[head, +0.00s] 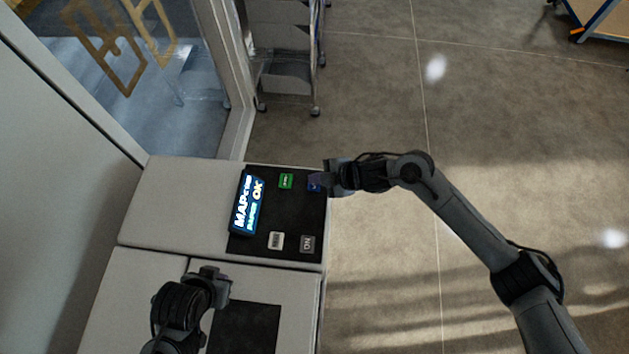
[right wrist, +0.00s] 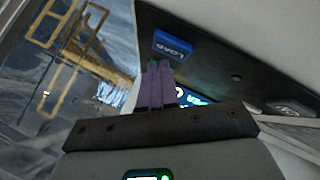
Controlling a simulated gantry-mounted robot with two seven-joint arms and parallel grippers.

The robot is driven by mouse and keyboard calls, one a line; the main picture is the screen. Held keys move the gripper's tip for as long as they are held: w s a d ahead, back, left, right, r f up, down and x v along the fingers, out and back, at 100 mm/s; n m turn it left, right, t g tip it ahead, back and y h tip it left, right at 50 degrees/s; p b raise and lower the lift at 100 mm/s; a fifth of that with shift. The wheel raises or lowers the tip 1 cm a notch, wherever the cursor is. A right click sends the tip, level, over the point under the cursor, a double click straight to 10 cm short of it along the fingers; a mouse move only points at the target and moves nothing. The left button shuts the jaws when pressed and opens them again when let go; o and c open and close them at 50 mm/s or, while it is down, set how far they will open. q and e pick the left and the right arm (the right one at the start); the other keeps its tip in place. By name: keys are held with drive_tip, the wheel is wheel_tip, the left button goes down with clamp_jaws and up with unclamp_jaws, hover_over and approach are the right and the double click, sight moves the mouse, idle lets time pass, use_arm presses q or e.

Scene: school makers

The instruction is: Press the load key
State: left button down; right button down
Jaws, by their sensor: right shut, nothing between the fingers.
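The load key is a blue block with white lettering (right wrist: 172,45) in the right wrist view. It also shows in the head view (head: 314,184) at the right edge of the black panel (head: 262,212), partly covered by my right gripper. My right gripper (head: 322,180) is shut and empty, with its purple fingers (right wrist: 156,68) together. Their tips are close to the key; I cannot tell whether they touch it. My left gripper (head: 217,281) is low at the left, over the pale cabinet front; its fingers are not clear.
The panel sits on a pale cabinet (head: 180,205). A wheeled rack (head: 285,60) stands behind. The floor at right is open.

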use_arm(q)
drive_tip(key=shift+d, duration=0.15)
drive_tip(key=shift+f, duration=0.1)
use_arm(e)
drive_tip(key=shift+f, duration=0.2)
use_arm(q)
drive_tip(key=shift+f, duration=0.1)
use_arm(e)
drive_tip(key=shift+f, duration=0.35)
idle(0.4)
use_arm(q)
drive_tip(key=shift+r+p, duration=0.3)
drive_tip(key=shift+r, duration=0.25)
use_arm(e)
drive_tip(key=shift+r, duration=0.55)
